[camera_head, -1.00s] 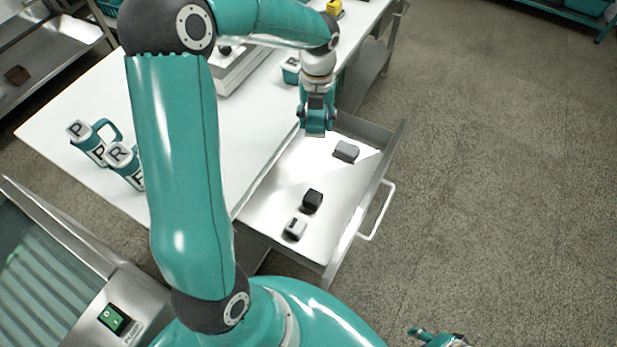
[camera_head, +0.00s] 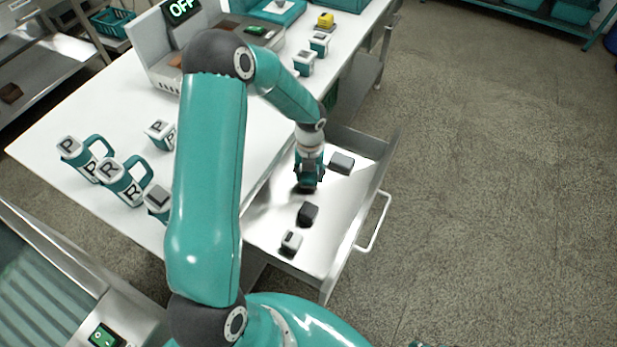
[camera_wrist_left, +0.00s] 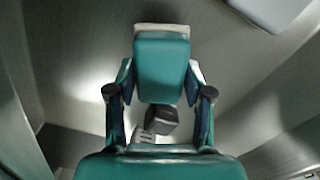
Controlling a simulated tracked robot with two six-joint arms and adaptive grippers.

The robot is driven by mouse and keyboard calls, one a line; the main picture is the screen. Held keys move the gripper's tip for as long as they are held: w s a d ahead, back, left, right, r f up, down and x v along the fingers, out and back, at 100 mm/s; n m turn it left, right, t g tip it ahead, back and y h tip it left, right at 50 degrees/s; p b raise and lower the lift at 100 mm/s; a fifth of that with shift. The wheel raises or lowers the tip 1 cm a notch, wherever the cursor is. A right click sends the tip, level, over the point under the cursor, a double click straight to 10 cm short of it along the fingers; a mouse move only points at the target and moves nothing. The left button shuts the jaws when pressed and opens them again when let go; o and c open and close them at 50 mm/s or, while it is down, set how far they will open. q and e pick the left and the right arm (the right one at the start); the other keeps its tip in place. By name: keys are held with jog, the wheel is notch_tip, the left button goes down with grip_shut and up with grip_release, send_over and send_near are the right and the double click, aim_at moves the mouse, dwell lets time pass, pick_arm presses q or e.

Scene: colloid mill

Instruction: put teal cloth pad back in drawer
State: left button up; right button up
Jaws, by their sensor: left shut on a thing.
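My left gripper (camera_head: 307,184) is down inside the open metal drawer (camera_head: 335,225), near its table side. In the left wrist view its two fingers (camera_wrist_left: 160,98) stand on either side of a teal block with a pale far edge, which looks like the teal cloth pad (camera_wrist_left: 162,68); the gripper is shut on it. In the head view the pad is mostly hidden by the gripper. I cannot tell whether the pad touches the drawer floor. Only a teal sliver of my right gripper shows at the bottom edge of the head view, its fingers not readable.
Lettered mugs (camera_head: 120,180) stand on the white table (camera_head: 60,115). Open floor lies right.

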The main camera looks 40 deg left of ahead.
aim_at(310, 173)
pick_arm(q)
jog(key=shift+f, duration=1.35)
jog(key=shift+f, duration=0.1)
jog(key=o, duration=1)
notch_tip(310, 173, up, 12)
jog(key=shift+r+p, duration=0.15)
jog(key=shift+p, duration=0.15)
